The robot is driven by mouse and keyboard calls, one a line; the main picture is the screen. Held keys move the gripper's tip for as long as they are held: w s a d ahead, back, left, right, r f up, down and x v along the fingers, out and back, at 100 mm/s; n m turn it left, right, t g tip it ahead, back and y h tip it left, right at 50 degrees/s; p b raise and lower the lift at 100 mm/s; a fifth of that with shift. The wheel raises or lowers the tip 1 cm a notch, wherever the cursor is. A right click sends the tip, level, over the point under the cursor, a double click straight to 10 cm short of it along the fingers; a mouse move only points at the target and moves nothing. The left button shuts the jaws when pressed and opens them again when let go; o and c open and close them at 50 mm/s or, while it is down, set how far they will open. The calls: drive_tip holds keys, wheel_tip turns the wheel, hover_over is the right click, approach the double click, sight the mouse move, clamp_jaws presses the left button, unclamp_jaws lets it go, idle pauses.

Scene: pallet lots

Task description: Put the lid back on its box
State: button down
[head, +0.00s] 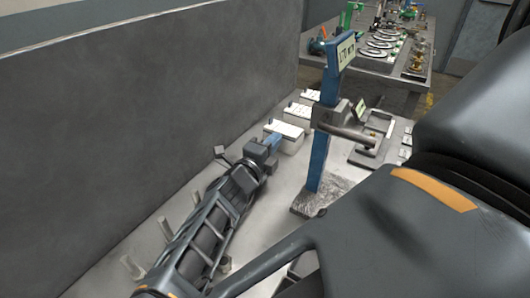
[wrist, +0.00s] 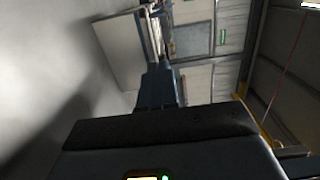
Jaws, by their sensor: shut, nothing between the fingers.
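My gripper (head: 273,141) is at the far end of my arm in the head view, its blue fingers beside the nearest white box (head: 291,146). In the wrist view the fingers (wrist: 159,72) are together, with nothing seen between them. Two more white boxes, a middle one (head: 298,113) and a far one (head: 312,96), stand in a row behind the nearest. Small dark parts show on or near their tops. I cannot make out a loose lid, or which box is open.
A blue post (head: 319,150) on a grey base stands right of my gripper, with a horizontal grey cylinder (head: 347,132). A grey tray (head: 374,158) lies beyond. A tall grey panel (head: 140,120) borders the left. Short pale pegs (head: 165,229) stand left of my arm.

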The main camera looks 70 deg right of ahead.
sight(284, 126)
drive_tip(key=shift+s+d, duration=0.2)
drive_tip(key=shift+d, duration=0.65)
drive_tip(key=shift+s+d+p, duration=0.15)
drive_tip(key=shift+d+p, duration=0.25)
drive_tip(key=shift+d, duration=0.4)
drive_tip(key=shift+a, duration=0.15)
